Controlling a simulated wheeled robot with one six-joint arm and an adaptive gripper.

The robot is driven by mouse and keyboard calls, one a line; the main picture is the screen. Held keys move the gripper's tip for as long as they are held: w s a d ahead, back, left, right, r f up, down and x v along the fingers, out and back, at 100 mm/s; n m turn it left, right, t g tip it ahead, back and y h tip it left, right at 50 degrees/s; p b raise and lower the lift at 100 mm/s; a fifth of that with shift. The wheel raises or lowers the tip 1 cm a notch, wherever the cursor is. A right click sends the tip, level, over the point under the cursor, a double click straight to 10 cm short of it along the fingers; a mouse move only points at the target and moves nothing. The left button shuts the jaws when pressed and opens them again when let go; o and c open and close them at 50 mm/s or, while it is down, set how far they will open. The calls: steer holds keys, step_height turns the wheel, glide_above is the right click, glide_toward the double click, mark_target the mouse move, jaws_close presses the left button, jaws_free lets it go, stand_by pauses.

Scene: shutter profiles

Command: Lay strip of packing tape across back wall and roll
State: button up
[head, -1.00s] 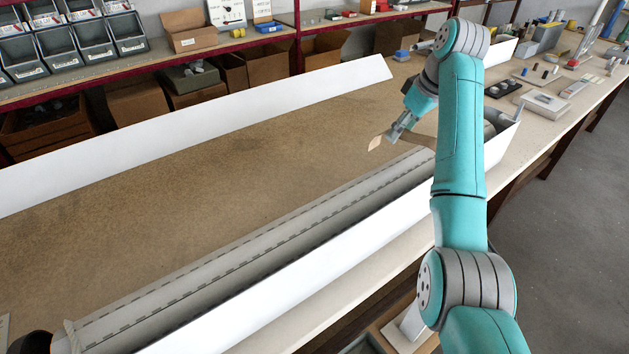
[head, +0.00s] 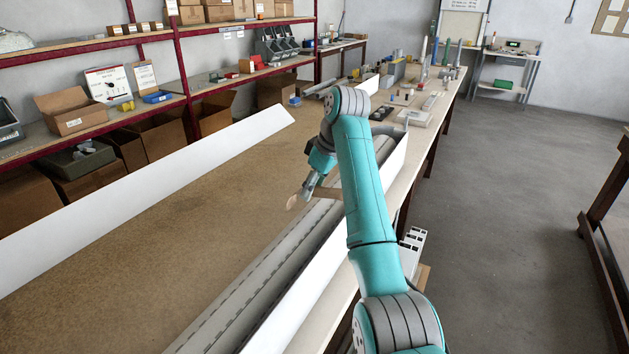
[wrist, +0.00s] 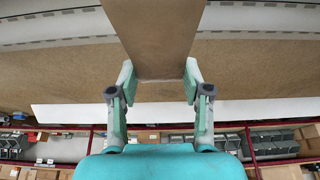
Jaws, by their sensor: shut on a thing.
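My gripper (head: 306,190) is shut on a brown strip of packing tape (wrist: 155,35), which spans between the two fingers in the wrist view (wrist: 158,82). The back wall (head: 150,184) is a long white panel on the far side, apart from the strip. I cannot tell the strip's height above the roll.
A white near wall (head: 318,278) runs along the roll's front side. Brown cardboard (head: 180,240) between roll and back wall is bare. Shelves with an open box (head: 70,112) stand behind. Small parts and tools (head: 415,100) lie on the far bench. Open floor (head: 510,210) lies right.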

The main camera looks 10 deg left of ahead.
mark_target(310, 210)
steer(key=shift+f, duration=2.2)
steer(key=shift+f, duration=0.5)
steer(key=o, duration=0.8)
steer(key=shift+r, duration=0.1)
steer(key=shift+r, duration=3.25)
steer(key=shift+r, duration=0.1)
